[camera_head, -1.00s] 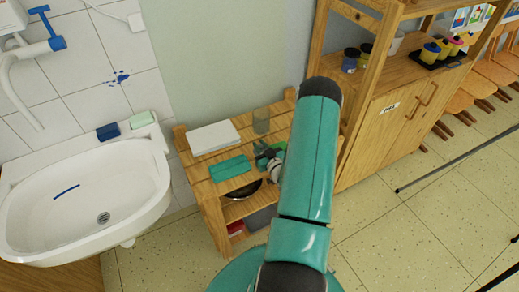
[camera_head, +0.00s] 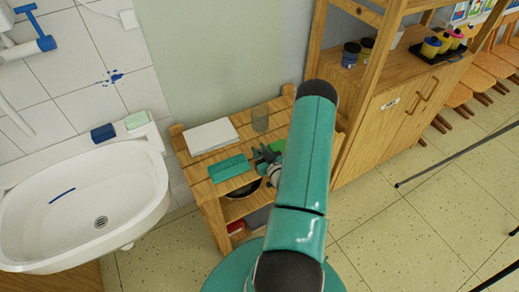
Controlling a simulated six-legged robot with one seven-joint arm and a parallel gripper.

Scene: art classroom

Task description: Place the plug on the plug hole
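The plug hole (camera_head: 101,222) is a round grey drain in the floor of the white sink (camera_head: 80,195) at the left. I cannot make out the plug; it may be hidden behind my arm. My gripper (camera_head: 262,158) is over the small wooden shelf, beside a green cloth-like block (camera_head: 230,168). My teal arm covers much of it, and its fingers are too small to judge. A bright green thing shows just behind the gripper.
The wooden shelf (camera_head: 190,163) also bears a white paper stack (camera_head: 211,136) and a clear glass (camera_head: 261,120). A blue block (camera_head: 103,132) and a pale green soap (camera_head: 137,120) lie on the sink's back rim. A wooden cabinet (camera_head: 385,120) stands at the right.

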